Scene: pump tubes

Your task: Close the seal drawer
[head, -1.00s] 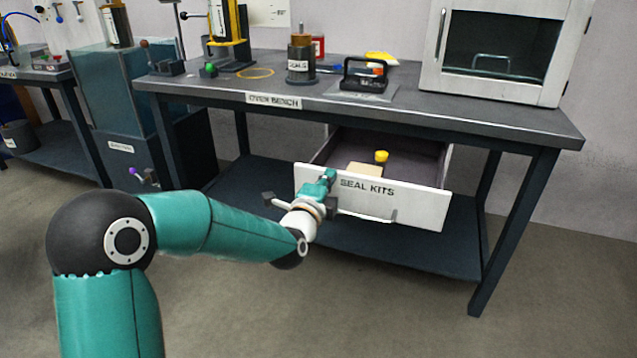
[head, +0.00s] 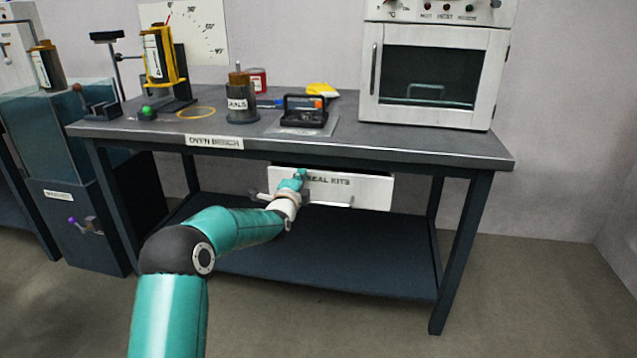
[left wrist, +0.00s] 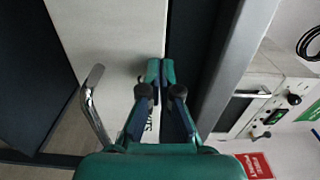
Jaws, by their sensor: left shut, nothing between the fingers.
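The seal drawer is under the oven bench, its white front (head: 350,192) marked "SEAL KITS". Only a thin dark strip shows above the front, and the drawer's inside is hidden in the head view. I cannot tell if it is fully flush. My left gripper (head: 301,173) is shut and empty, its tips at the upper left part of the front. In the left wrist view the shut fingertips (left wrist: 160,70) are at the white front (left wrist: 110,45), close to its top edge, with the metal handle (left wrist: 94,105) to the left. My right gripper is out of view.
The oven bench top (head: 300,145) overhangs the drawer. On it stand a seals pot (head: 242,103), a black-handled item (head: 304,110) and a white oven (head: 432,75). A lower shelf (head: 320,250) below the drawer is clear. Open floor lies to the right.

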